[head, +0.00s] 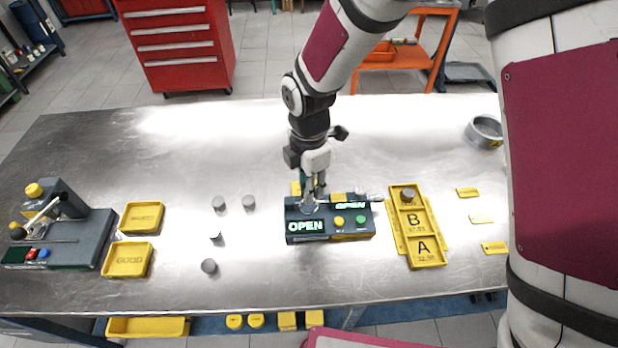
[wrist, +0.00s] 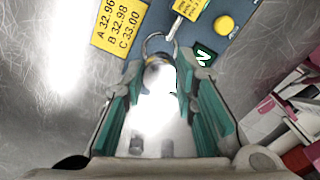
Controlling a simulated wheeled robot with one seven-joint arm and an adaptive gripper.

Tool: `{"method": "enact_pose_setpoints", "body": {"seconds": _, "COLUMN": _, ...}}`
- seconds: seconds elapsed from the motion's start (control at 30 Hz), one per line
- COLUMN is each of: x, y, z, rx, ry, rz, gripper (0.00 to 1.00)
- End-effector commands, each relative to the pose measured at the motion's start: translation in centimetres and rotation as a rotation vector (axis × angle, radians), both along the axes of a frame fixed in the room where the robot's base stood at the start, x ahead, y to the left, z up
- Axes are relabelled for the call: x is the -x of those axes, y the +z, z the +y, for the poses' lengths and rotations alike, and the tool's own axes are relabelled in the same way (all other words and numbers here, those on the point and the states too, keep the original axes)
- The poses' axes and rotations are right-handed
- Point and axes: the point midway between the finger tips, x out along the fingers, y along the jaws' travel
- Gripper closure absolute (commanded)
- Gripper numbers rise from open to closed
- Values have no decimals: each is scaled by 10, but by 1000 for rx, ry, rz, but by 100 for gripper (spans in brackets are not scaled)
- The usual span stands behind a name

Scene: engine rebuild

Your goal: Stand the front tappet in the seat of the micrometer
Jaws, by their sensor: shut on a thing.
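The micrometer (head: 330,238) is a dark grey box at the middle of the table, with green OPEN displays and yellow and green buttons. My gripper (head: 313,202) is over its left part. In the wrist view, my gripper (wrist: 160,68) has its teal fingers on either side of a glaring pale tappet (wrist: 158,98). The metal ring of the seat (wrist: 160,42) shows just beyond the fingertips. I cannot tell whether the tappet touches the seat. Grey tappets stand on the table left of the micrometer, the nearest one (head: 208,266) at the front.
Two yellow trays, one marked GOOD (head: 128,261), lie left beside a grey bench device (head: 65,235). A yellow lettered tray (head: 427,265) with a grey cylinder in its far slot stands right of the micrometer. Small yellow tags and a metal ring (head: 484,131) lie farther right.

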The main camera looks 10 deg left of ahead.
Motion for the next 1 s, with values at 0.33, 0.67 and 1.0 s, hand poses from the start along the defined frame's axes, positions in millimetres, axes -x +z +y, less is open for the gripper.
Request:
{"method": "enact_pose_setpoints", "body": {"seconds": 0.33, "x": -1, "y": -27, "z": 0, "rx": 1, "ry": -1, "rz": 1, "gripper": 100}}
{"method": "enact_pose_setpoints", "body": {"seconds": 0.67, "x": -1, "y": -42, "z": 0, "rx": -1, "ry": -2, "rz": -1, "gripper": 100}}
{"method": "enact_pose_setpoints", "body": {"seconds": 1.0, "x": 0, "y": -43, "z": 0, "rx": -1, "ry": -2, "rz": -1, "gripper": 100}}
